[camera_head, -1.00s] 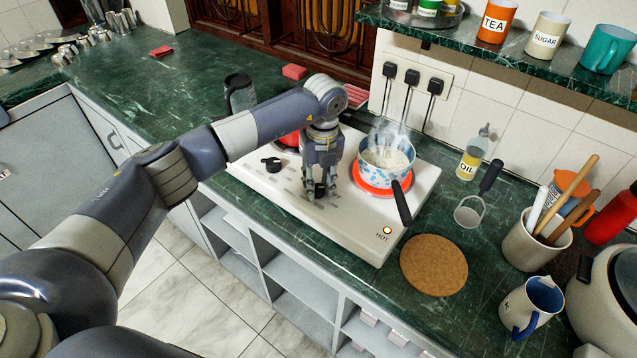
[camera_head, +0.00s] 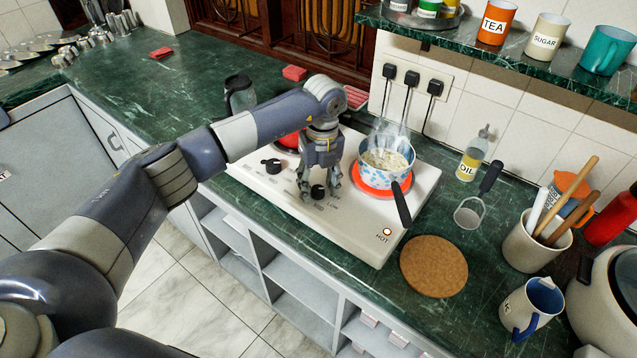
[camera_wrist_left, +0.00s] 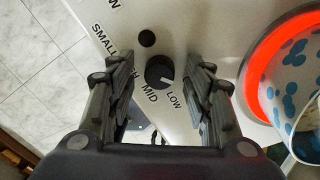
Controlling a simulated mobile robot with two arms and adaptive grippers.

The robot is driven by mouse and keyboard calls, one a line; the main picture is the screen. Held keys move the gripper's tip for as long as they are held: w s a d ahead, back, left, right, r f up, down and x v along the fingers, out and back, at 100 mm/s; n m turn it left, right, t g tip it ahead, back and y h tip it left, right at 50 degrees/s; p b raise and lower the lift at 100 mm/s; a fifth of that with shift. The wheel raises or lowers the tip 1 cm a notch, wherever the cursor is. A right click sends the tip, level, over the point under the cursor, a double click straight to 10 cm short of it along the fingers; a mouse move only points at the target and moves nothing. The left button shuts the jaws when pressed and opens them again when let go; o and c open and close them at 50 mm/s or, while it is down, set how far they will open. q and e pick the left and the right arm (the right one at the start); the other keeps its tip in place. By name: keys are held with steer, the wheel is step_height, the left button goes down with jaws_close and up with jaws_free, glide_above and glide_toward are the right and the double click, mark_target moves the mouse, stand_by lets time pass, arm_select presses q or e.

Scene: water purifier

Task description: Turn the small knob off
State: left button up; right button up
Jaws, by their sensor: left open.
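The small knob (camera_wrist_left: 160,72) is a black dial on the white hot plate (camera_head: 350,222). In the left wrist view its white mark points down and right, by the word LOW. My left gripper (camera_head: 319,196) is open above the hot plate. In the left wrist view its fingers (camera_wrist_left: 160,88) stand on either side of the knob, apart from it. The knob also shows between the fingertips in the head view (camera_head: 318,191). A second black knob (camera_head: 271,165) sits to the left. My right gripper is not in view.
A steaming blue-spotted pan (camera_head: 374,172) stands on the glowing red burner (camera_head: 361,187), close right of my gripper. Its black handle (camera_head: 402,204) points forward. A lit HOT lamp (camera_head: 387,231) is at the front. A cork mat (camera_head: 434,265) lies to the right.

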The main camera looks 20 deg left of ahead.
mark_target(321, 188)
arm_select(q)
step_height(321, 188, up, 12)
steer(key=shift+w+d, duration=0.15)
steer(key=shift+d, duration=0.1)
stand_by(0.6)
